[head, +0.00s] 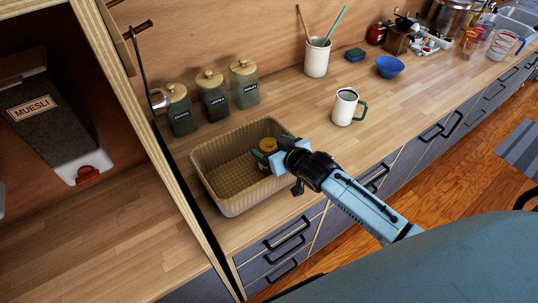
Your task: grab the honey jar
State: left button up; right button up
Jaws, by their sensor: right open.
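The honey jar is most likely the small dark jar with a yellowish lid (268,145) inside the tan basket (213,188), near its far right side. Its label cannot be read. My right gripper (266,160) comes in from the right over the basket's right rim. Its jaws are open, with the fingertips at the jar. The gripper hides part of the jar, and I cannot tell whether the fingers touch it. My left gripper is not in view.
Several lidded canisters (213,97) stand behind the basket. A white mug (345,106), a utensil crock (317,58) and a blue bowl (390,67) stand to the right. A wooden cabinet side (155,130) borders the left. Counter right of the basket is partly clear.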

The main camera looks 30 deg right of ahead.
jog(key=shift+w+f, duration=0.1)
jog(key=shift+w, duration=0.1)
jog(key=shift+c, duration=0.4)
jog(key=c, duration=1.7)
